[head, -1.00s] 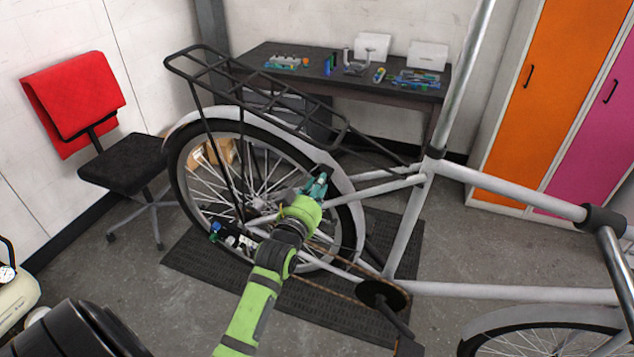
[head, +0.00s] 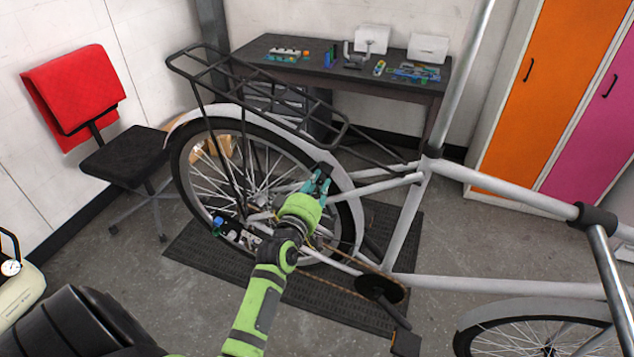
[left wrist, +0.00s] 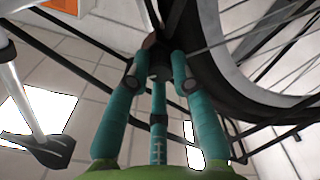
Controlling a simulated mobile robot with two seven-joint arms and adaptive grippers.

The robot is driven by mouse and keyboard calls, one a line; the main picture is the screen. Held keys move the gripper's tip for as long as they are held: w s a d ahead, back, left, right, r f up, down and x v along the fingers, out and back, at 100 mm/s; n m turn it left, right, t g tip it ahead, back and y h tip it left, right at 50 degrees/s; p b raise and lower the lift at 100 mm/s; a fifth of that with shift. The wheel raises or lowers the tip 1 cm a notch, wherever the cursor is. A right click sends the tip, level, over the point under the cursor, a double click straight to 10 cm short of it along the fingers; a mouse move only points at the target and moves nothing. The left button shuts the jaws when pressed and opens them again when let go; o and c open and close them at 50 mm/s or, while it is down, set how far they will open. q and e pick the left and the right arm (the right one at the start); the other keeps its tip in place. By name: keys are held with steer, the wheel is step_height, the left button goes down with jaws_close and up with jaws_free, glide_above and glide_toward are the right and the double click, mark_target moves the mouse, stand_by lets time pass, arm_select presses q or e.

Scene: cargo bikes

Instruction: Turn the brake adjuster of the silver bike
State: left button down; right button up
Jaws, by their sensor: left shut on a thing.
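The silver bike (head: 407,228) stands with its rear wheel (head: 180,175) on the left of the head view. My left gripper (head: 321,180) is at the top right of that wheel, by the small black rear brake (head: 323,169). In the left wrist view, the teal fingers of the left gripper (left wrist: 160,67) close around a small dark round part (left wrist: 160,57), which appears to be the brake adjuster. The tyre (left wrist: 215,85) passes close on the right. The adjuster is mostly hidden by the fingers in the head view. My right gripper is not seen.
A black rear rack (head: 262,95) hangs over the wheel. A dark mat (head: 215,262) lies under the bike. A workbench (head: 400,87) with tools, a chair (head: 125,155) with a red cloth, and orange and pink lockers (head: 535,95) stand behind.

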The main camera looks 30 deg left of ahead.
arm_select(q)
steer(key=shift+n, duration=0.3)
steer(key=c, duration=1.1)
jaws_free()
steer(key=shift+o, duration=0.2)
steer(key=v, duration=1.2)
